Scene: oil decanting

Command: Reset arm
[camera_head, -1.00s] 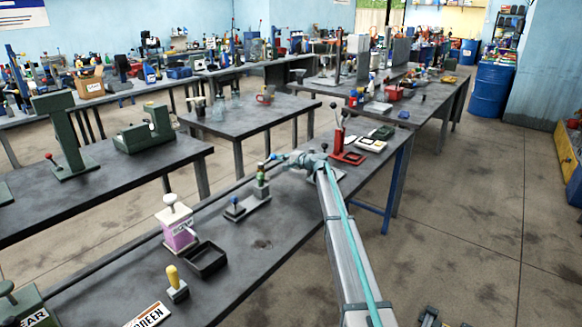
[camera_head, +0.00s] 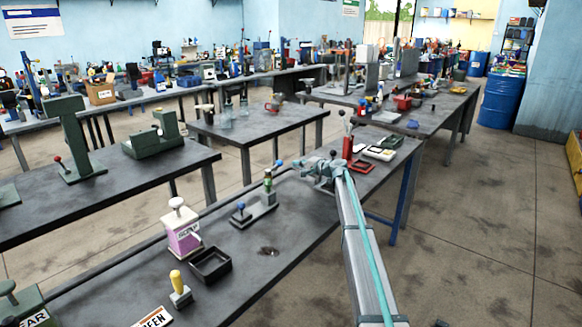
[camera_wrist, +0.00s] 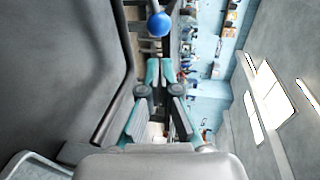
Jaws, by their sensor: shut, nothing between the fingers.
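My arm reaches in from the lower right over the near dark workbench (camera_head: 300,238). My gripper (camera_head: 306,166) is at its far end, above the bench; it also shows in the wrist view (camera_wrist: 160,66), with its teal fingertips together and empty. A small lever device (camera_head: 266,196) with a blue ball knob stands on the bench just left of my gripper, with a visible gap between them. A blue ball (camera_wrist: 160,24) shows just past the fingertips in the wrist view. I cannot tell the exact distance to it.
A purple and white machine (camera_head: 182,232), a black tray (camera_head: 210,264) and a yellow-handled tool (camera_head: 179,288) stand on the near bench. A red lever press (camera_head: 348,150) stands beyond my gripper. The floor to the right is clear.

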